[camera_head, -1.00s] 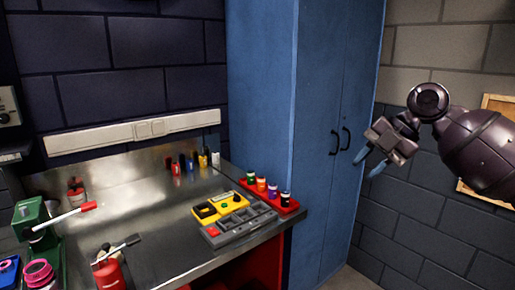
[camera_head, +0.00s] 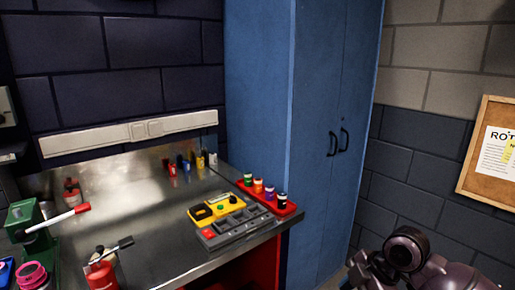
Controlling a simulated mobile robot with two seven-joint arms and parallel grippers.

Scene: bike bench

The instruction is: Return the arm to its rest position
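My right arm shows low at the right edge of the head view, beyond the right end of the bench (camera_head: 150,235). Its gripper fingers are cut off below the frame, so their opening cannot be seen. My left arm and gripper are not in view. On the bench are a yellow tester (camera_head: 217,208), a grey sectioned tray (camera_head: 238,230) with a red part at one end, and a red tray (camera_head: 288,209) holding several small coloured bottles. No gripper touches any of these.
A tall blue cabinet (camera_head: 262,100) stands behind the bench's right end. A green tool (camera_head: 22,220) and red cylinders (camera_head: 103,274) stand at the left. A cork board (camera_head: 470,170) hangs on the right wall. The bench's middle is largely clear.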

